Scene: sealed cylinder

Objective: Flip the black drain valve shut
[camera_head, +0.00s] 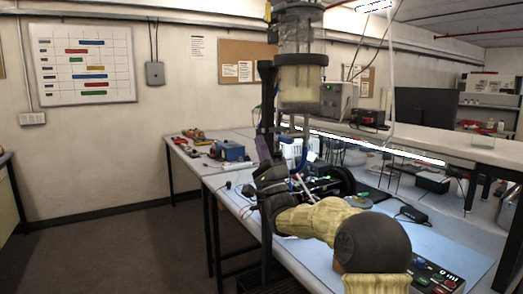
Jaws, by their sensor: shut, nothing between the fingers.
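The sealed cylinder (301,80) is clear-walled with dark bands and hangs upright on a tall black stand, with pale content in its lower part. Short thin parts hang below its base, in front of a cluttered bench. I cannot clearly pick out the black drain valve among these dark parts or tell its position. My gripper (264,148) is at the end of my yellow and dark grey arm, pointing up beside the stand, below and left of the cylinder. Its fingers are shut and look empty. Whether it touches anything is too small to tell.
The workbench (232,204) carries cables, a black round item and electronics around the stand. A control box with buttons (437,275) lies at the front right. A blue device (231,151) sits on the bench behind. The floor (130,245) at left is clear.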

